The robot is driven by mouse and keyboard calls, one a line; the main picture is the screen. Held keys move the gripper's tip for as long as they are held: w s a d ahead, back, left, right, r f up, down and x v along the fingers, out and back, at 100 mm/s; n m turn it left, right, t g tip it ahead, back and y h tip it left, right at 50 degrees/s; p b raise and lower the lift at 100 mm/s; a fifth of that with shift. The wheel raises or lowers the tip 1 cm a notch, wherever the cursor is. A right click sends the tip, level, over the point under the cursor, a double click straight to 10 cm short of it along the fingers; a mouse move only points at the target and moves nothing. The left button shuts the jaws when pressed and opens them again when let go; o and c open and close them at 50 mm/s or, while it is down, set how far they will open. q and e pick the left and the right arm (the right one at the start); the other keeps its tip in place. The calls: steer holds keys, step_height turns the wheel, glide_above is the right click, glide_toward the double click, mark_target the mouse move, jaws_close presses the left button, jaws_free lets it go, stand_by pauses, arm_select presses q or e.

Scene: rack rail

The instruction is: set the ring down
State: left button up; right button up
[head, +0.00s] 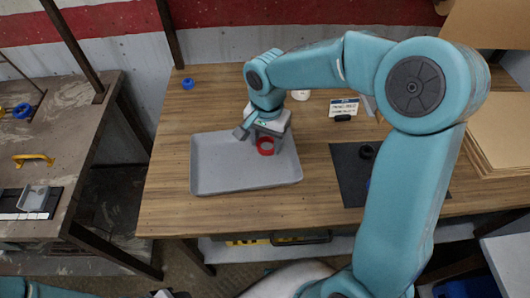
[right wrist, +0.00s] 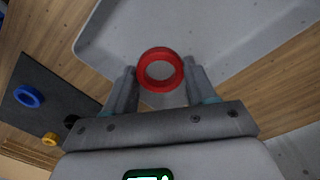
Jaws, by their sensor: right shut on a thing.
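The red ring (head: 265,146) is held in my right gripper (head: 268,135) over the right part of the grey tray (head: 215,178). In the right wrist view the red ring (right wrist: 160,70) sits between the two fingertips, which are shut on it. The grey tray (right wrist: 110,38) lies beyond the ring. I cannot tell how much gap there is between the ring and the tray floor. Part of the tray's back side is hidden by my right gripper. My left gripper is not clearly in view.
A dark mat (head: 350,190) to the right holds a black ring (head: 367,152) and a blue ring (right wrist: 28,96); a yellow ring (right wrist: 48,139) shows in the wrist view. Another blue ring (head: 188,83) lies behind the tray. A small sign (head: 343,107) stands at the back.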

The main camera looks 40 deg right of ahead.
mark_target(266, 161)
step_height(266, 161, down, 6)
steer(key=shift+w+r, duration=0.15)
stand_by(0.3)
steer(key=shift+b, duration=0.3)
steer(key=o, duration=1)
steer(key=shift+o, duration=0.2)
